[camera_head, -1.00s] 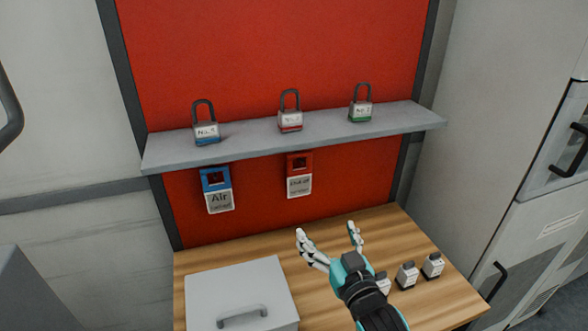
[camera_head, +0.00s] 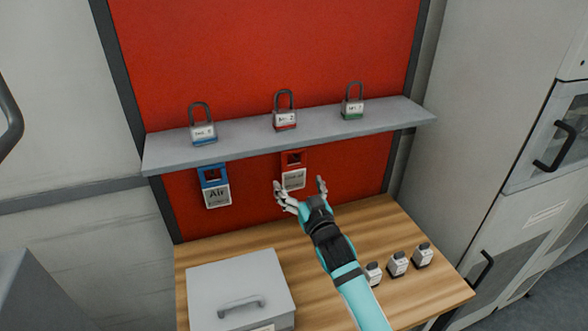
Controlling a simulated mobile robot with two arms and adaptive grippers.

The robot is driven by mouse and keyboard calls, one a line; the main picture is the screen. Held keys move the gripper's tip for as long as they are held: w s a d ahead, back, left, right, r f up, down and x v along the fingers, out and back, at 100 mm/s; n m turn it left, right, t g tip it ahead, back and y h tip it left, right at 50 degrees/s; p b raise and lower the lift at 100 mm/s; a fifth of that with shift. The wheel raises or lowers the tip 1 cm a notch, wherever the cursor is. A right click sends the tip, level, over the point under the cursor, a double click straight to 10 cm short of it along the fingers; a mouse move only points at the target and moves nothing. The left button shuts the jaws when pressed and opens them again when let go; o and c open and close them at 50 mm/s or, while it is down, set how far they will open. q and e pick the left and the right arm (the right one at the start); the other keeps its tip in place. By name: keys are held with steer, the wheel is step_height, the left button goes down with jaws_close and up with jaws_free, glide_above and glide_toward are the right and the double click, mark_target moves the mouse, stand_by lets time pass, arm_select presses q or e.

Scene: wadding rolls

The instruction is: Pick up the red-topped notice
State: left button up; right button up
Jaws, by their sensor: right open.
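The red-topped notice (camera_head: 293,172) hangs against the red board, just under the grey shelf. It has a red upper part with a hole and a white lower part with dark print. My right gripper (camera_head: 300,188) is open, with its two fingertips to the left and right of the notice's lower part in the picture. I cannot tell whether the fingers touch it. The notice's bottom edge is close to the left finger. My left gripper is not in view.
A blue-topped notice (camera_head: 214,186) hangs to the left. The grey shelf (camera_head: 300,135) above holds three padlocks.

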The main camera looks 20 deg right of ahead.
mark_target(294, 176)
steer(key=w, duration=0.2)
steer(key=shift+w, duration=0.3)
steer(key=shift+w+f, duration=0.15)
steer(key=shift+w, duration=0.2)
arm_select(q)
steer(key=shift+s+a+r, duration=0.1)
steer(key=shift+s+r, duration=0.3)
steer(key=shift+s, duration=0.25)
arm_select(e)
steer(key=c, duration=1.2)
steer(key=shift+r, duration=0.45)
arm_select(q)
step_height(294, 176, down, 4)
steer(key=b, duration=0.3)
arm_select(e)
steer(key=s, duration=1.8)
steer(key=shift+s+d+r, duration=0.1)
steer(key=shift+d+r, duration=0.2)
steer(key=shift+r, duration=0.05)
